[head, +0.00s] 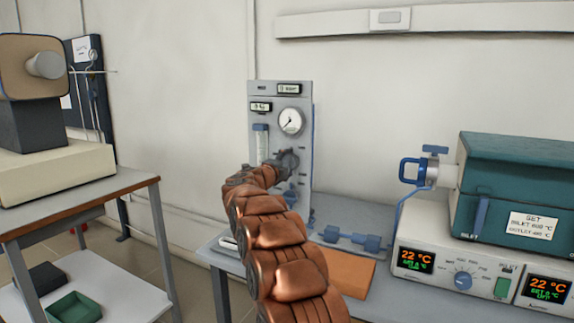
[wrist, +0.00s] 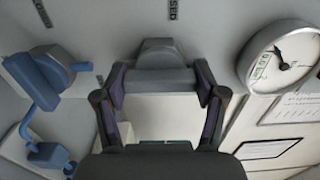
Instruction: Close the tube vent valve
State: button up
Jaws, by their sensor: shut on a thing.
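My gripper (head: 288,160) is at the face of the upright grey panel (head: 264,94), just below its round gauge (head: 291,121). In the wrist view my gripper (wrist: 160,88) has its two fingers on either side of a grey valve handle (wrist: 157,52) and is shut on it. A label ending in "SED" shows above the handle, and another label shows at the upper left. I cannot read a name for this valve. In the head view my gripper and arm hide most of the handle.
Blue valve fittings (wrist: 45,78) sit left of the fingers in the wrist view. On the bench, a blue fitting (head: 350,240) and an orange mat (head: 352,276) lie before the panel. A teal tube furnace (head: 520,180) stands at right. A side table (head: 85,193) stands at left.

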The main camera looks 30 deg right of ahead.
jog(key=shift+r+p, duration=0.1)
jog(key=shift+p, duration=0.5)
jog(key=n+p, duration=0.2)
jog(key=p, duration=0.1)
jog(key=shift+r+p, duration=0.2)
jog(key=shift+p, duration=0.1)
jog(key=n+p, duration=0.6)
jog(key=p, duration=0.4)
jog(key=shift+p, duration=0.3)
jog(key=n+p, duration=0.4)
jog(key=p, duration=0.2)
jog(key=shift+n+p, duration=0.3)
jog(key=shift+p, duration=0.05)
jog(key=n+p, duration=0.3)
jog(key=p, duration=0.1)
jog(key=shift+f, duration=0.1)
jog(key=shift+f+n+p, duration=0.2)
jog(key=shift+n+p, duration=0.8)
jog(key=shift+n, duration=0.1)
jog(key=o, duration=1.2)
jog(key=shift+c, duration=0.2)
